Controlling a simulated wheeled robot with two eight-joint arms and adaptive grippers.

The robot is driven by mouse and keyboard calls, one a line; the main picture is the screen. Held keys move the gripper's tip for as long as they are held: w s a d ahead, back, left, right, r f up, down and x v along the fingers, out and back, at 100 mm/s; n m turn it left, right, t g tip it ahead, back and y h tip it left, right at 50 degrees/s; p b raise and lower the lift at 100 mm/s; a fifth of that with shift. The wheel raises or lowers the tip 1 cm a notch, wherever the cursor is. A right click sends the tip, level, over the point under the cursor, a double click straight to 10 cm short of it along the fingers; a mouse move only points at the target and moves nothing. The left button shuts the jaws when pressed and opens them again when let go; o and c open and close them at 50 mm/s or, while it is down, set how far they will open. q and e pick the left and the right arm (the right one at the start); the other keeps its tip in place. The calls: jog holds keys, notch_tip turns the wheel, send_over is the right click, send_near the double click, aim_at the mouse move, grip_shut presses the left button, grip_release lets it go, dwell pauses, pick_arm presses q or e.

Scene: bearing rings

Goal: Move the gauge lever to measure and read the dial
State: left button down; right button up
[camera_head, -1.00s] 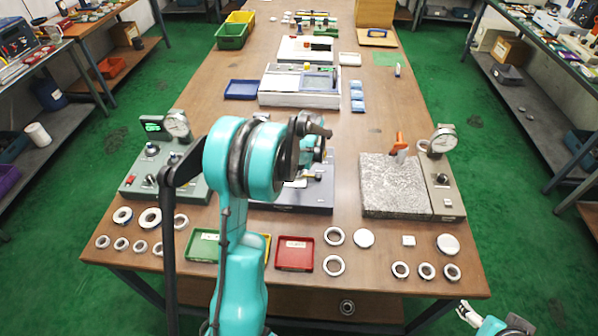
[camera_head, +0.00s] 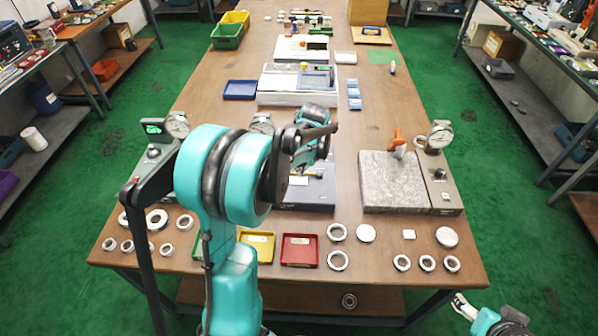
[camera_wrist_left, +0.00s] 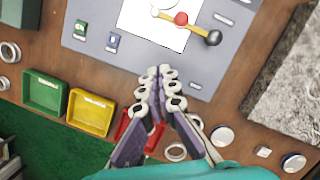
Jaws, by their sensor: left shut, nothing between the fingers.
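The gauge lever (camera_wrist_left: 196,28) with a red ball and a black knob (camera_wrist_left: 213,38) lies over a white sheet on the grey gauge base (camera_wrist_left: 140,50). In the head view this base (camera_head: 312,196) stands at the table's middle, partly behind my left arm. A round dial (camera_head: 262,122) shows just above my arm; its reading is too small to tell. My left gripper (camera_wrist_left: 160,72) is shut and empty, its tips over the base's front part, apart from the lever and knob. In the head view its fingers are hidden. My right gripper (camera_head: 463,304) is off the table at lower right.
Green (camera_wrist_left: 45,92), yellow (camera_wrist_left: 90,113) and red (camera_head: 299,250) trays line the front. Metal rings (camera_head: 337,260) and discs lie beside them. A granite plate (camera_head: 393,182) with another dial gauge (camera_head: 440,135) stands at right, and a grey station (camera_head: 160,165) at left.

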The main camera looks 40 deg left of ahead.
pick_arm(q)
jog(key=r, duration=0.1)
jog(key=s+r, duration=0.1)
jog(key=r, duration=0.1)
jog(key=shift+s+d+r+p, duration=0.1)
jog(key=shift+r+p, duration=0.1)
jog(key=shift+p, duration=0.1)
pick_arm(e)
jog(key=shift+s+a+r, duration=0.1)
jog(key=shift+s+r, duration=0.15)
jog(key=shift+r, duration=0.35)
pick_arm(q)
jog(key=s+d+r+n+t+h+b, duration=0.2)
jog(key=s+d+n+t, duration=0.4)
jog(key=s+d+n, duration=1.1)
jog(key=shift+d+r+n+h+b, duration=0.45)
jog(key=shift+d+n, duration=1.05)
jog(key=shift+n, duration=1.5)
pick_arm(e)
jog(key=shift+f, duration=1.55)
